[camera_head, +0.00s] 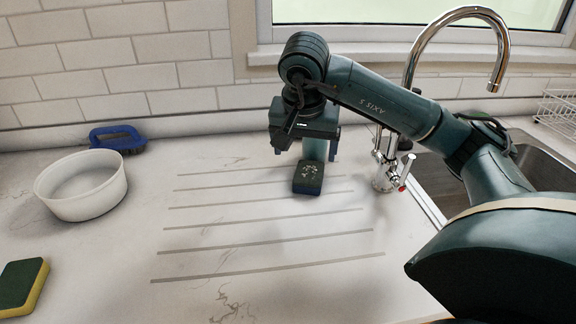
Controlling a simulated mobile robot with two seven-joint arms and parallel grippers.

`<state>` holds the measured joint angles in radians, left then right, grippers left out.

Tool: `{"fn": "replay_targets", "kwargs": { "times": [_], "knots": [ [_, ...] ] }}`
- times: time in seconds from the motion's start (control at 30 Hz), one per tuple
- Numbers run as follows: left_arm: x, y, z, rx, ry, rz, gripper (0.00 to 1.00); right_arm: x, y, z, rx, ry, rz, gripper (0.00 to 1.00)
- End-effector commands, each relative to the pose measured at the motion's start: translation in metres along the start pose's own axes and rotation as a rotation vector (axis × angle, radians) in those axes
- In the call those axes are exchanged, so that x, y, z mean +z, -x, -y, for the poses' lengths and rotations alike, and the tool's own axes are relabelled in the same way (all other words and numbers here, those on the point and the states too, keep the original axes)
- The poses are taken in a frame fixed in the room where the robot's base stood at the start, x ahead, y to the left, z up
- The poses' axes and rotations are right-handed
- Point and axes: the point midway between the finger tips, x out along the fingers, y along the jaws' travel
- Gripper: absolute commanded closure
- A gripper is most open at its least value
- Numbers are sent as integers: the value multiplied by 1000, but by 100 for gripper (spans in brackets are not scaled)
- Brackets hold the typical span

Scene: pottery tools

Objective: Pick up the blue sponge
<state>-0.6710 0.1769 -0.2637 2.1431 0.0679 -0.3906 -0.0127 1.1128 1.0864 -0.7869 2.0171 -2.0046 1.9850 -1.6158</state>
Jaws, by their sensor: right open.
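The blue sponge (308,180) is a small dark block with a blue side and a dark, light-speckled top. It lies on the white counter near the back of the grooved drainer area. My right gripper (306,150) is open above and slightly behind the sponge, pointing down, with its fingers apart. Nothing shows gripped in it. A teal upright shape shows between the fingers, just behind the sponge; I cannot tell what it is. My left gripper is not in view.
A white bowl (84,197) stands at the left, with a blue-handled item (118,138) behind it. A green and yellow sponge (22,286) lies at the lower left. The faucet (388,165) and sink (535,150) are right. The grooved counter (265,225) in front is clear.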

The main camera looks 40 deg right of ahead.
Motion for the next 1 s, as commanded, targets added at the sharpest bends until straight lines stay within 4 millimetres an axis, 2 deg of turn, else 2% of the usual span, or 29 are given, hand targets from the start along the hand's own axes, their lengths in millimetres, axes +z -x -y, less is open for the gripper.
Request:
{"fn": "replay_targets", "kwargs": {
  "times": [0.07, 0.23, 0.4, 0.5, 0.67, 1.0],
  "knots": [
    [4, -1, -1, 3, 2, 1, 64, -7, -1, -6, 23, -1, -28, 15],
    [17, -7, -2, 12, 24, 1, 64, -6, -29, -8, 29, 1, -27, 15],
    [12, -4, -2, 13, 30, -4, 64, -9, -57, -9, 29, 0, -28, 15],
    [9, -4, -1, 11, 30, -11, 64, -10, -69, -8, 27, -2, -28, 15],
    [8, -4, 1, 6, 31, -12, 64, -10, -78, -8, 25, 0, -28, 15],
    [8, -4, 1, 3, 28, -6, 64, -13, -124, -6, 26, -1, -27, 15]
  ]
}}
